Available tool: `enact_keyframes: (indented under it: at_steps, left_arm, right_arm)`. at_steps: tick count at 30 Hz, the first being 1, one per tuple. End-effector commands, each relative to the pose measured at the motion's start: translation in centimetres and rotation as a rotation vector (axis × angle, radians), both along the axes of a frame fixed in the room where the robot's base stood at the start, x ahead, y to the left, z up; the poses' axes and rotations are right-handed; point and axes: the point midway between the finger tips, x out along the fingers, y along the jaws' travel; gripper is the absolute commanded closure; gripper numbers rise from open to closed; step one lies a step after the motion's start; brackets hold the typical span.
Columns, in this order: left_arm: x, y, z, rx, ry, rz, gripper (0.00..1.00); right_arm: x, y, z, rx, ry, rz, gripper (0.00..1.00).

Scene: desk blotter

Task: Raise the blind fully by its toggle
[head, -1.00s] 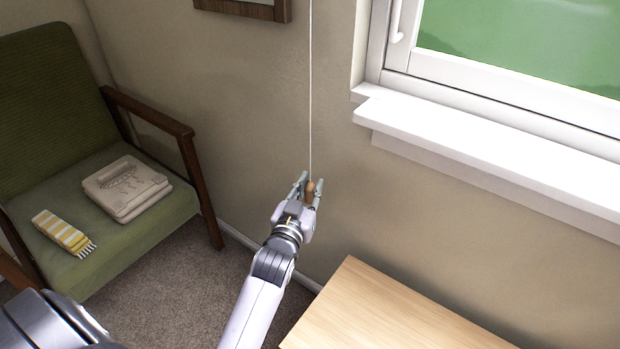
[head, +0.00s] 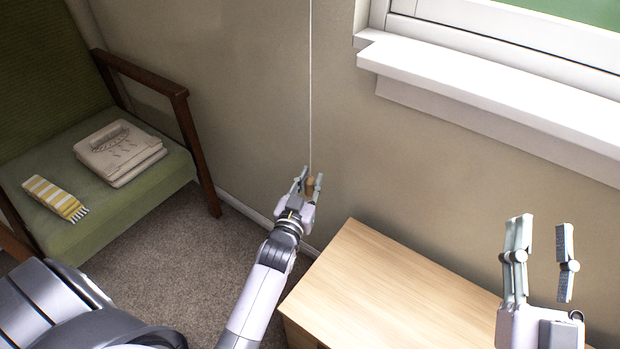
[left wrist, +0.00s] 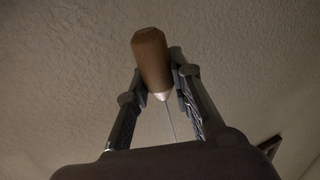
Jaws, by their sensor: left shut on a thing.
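The blind's brown wooden toggle (head: 310,184) hangs at the end of a thin pale cord (head: 311,90) in front of the beige wall. My left gripper (head: 309,182) is shut on the toggle. In the left wrist view the toggle (left wrist: 152,62) sits between the two fingers, with the cord (left wrist: 171,122) running from its pale tip. My right gripper (head: 541,245) is open and empty at the lower right, above the wooden cabinet. The blind itself is out of view.
A white window sill (head: 480,85) juts out at the upper right. A light wooden cabinet top (head: 370,280) stands below it. A green armchair (head: 120,205) at the left holds a folded cream item (head: 118,152) and a yellow striped cloth (head: 55,197).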

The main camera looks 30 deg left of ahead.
Motion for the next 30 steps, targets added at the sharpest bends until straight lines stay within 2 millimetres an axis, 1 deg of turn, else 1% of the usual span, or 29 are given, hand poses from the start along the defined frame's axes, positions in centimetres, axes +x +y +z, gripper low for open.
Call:
enact_keyframes:
  at_steps: [1, 11, 12, 18, 21, 22, 30]
  left_arm:
    - [-0.02, -0.02, -0.45, -0.002, 0.007, 0.000, 1.00]
    - [-0.06, -0.04, -0.64, -0.002, 0.011, 0.000, 1.00]
    - [-0.07, -0.05, -0.65, -0.002, 0.011, 0.000, 0.79]
    - [-0.04, -0.04, -0.47, -0.001, 0.007, 0.000, 0.65]
    - [-0.03, -0.04, -0.39, -0.001, 0.005, 0.000, 0.59]
    - [-0.03, -0.04, -0.37, -0.001, 0.005, 0.000, 0.58]
    - [-0.09, -0.03, -0.27, 0.000, 0.003, 0.000, 0.58]
  right_arm:
    - [-0.07, 0.01, 0.09, 0.003, -0.008, 0.000, 0.60]
    - [-0.13, 0.00, 0.23, 0.005, -0.015, 0.001, 0.60]
    - [-0.14, 0.00, 0.21, 0.005, -0.015, 0.001, 0.60]
    - [-0.12, 0.02, 0.20, 0.004, -0.014, 0.001, 0.60]
    - [-0.13, 0.02, 0.21, 0.004, -0.014, 0.001, 0.60]
    - [-0.13, 0.02, 0.21, 0.004, -0.014, 0.001, 0.60]
    - [-0.11, -0.04, 0.22, 0.003, -0.013, 0.000, 0.60]
